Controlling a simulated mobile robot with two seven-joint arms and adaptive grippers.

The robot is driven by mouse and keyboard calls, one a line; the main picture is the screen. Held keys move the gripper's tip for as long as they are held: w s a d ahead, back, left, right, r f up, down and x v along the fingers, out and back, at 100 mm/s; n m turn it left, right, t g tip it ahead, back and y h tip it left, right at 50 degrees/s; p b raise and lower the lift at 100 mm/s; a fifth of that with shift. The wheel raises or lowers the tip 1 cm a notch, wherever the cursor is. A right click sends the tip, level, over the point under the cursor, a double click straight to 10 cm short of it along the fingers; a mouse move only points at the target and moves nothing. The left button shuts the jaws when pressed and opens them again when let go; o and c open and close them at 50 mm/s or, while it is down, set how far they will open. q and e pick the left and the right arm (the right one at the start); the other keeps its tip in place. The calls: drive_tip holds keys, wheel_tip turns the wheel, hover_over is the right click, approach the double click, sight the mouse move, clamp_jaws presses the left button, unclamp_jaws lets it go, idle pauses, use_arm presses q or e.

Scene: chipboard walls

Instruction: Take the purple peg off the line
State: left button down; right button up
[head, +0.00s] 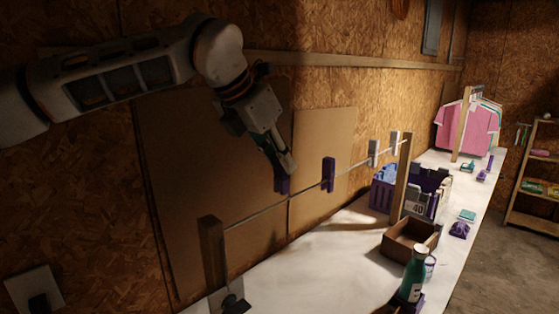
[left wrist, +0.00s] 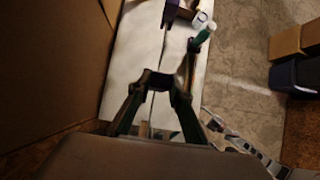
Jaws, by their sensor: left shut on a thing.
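My left gripper (head: 283,168) is shut on a purple peg (head: 282,185), whose lower part shows below the fingertips. In the head view this peg's lower end appears just above the line (head: 250,217); I cannot tell whether they touch. A second purple peg (head: 328,174) sits upright on the line to the right. Two pale grey pegs (head: 373,152) (head: 395,141) sit further along the line. In the left wrist view the fingers (left wrist: 160,82) close around a dark shape over the line. My right gripper is not in view.
The line runs between two wooden posts (head: 213,252) (head: 401,178) above a white table (head: 345,240). A purple crate (head: 381,195), a cardboard box (head: 394,247) and a green bottle (head: 413,272) stand at the right. Chipboard wall and brown panels (head: 205,170) are close behind the line.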

use_arm(q)
drive_tip(key=shift+r, duration=1.8)
drive_tip(key=shift+s, duration=0.1)
